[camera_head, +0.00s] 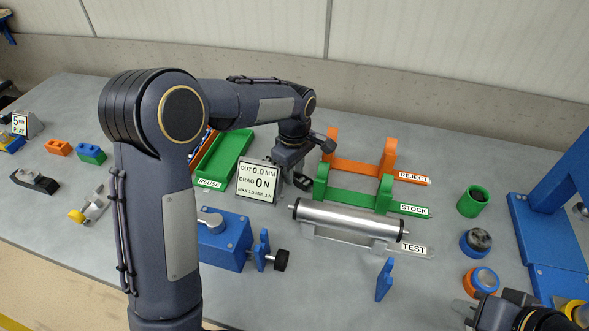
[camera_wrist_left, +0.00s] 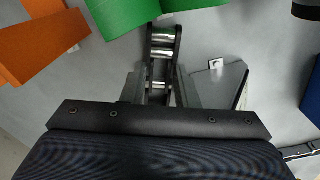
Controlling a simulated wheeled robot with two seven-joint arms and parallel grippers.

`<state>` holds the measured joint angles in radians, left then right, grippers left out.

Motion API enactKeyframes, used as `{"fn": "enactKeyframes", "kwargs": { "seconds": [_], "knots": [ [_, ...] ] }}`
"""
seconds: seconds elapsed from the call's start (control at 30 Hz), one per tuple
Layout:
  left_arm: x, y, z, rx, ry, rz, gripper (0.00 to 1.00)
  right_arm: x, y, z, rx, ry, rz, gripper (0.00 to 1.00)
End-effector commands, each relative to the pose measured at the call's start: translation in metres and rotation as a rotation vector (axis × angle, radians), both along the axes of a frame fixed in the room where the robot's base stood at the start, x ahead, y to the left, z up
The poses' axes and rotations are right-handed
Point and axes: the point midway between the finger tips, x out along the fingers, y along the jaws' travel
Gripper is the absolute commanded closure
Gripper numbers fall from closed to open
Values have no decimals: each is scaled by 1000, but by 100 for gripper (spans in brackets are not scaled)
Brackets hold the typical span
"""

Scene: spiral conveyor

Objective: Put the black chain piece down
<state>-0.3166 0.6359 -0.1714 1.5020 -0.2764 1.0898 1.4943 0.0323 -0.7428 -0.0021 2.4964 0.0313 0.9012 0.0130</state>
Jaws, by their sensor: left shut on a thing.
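My left gripper (camera_head: 291,163) is beside the display sign and left of the green STOCK rack in the head view. In the left wrist view, my left gripper (camera_wrist_left: 161,88) is shut on the black chain piece (camera_wrist_left: 163,45), which has shiny metal rollers and sticks out past the fingertips.
The display sign (camera_head: 257,182) stands close by. The green STOCK rack (camera_head: 350,196) and orange REJECT rack (camera_head: 358,168) are right of the left gripper. A metal roller (camera_head: 348,219) lies in front, near the blue vise (camera_head: 224,243). The green REUSE tray (camera_head: 226,157) is at left.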

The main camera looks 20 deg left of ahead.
Motion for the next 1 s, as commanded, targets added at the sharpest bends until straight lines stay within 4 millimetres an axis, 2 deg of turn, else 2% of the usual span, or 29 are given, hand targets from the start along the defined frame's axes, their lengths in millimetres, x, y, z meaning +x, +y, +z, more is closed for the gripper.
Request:
{"fn": "enactKeyframes", "kwargs": {
  "seconds": [0.27,0.3,0.33,0.57,0.73,0.87,1.0],
  "knots": [
    [0,0,-3,0,-1,0,100,0,0,-3,0,0,0,100],
    [0,0,-2,0,-1,0,68,0,0,-2,0,0,0,100],
    [0,0,-2,0,-1,0,64,0,0,-2,0,0,0,100],
    [0,0,-2,0,-1,0,64,0,0,-2,0,0,0,100],
    [1,0,8,-2,-4,0,64,0,0,0,0,0,0,100],
    [1,0,30,-3,-6,1,64,0,0,0,0,0,0,100],
    [1,-1,62,-3,-6,0,64,0,0,0,0,0,0,100]
  ]
}}
